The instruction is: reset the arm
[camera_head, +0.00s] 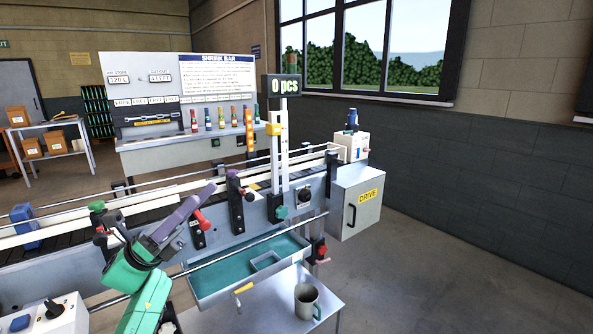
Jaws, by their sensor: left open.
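My left arm comes in from the lower left, with green and purple-grey links. My right arm and right gripper are not in view.
The conveyor machine (232,217) runs behind my arm, with knobs and guide rails close by. A teal tray (215,281) and a mug (307,301) on a table are to the right. A drive cabinet (355,205) stands farther right. Floor beyond it is clear.

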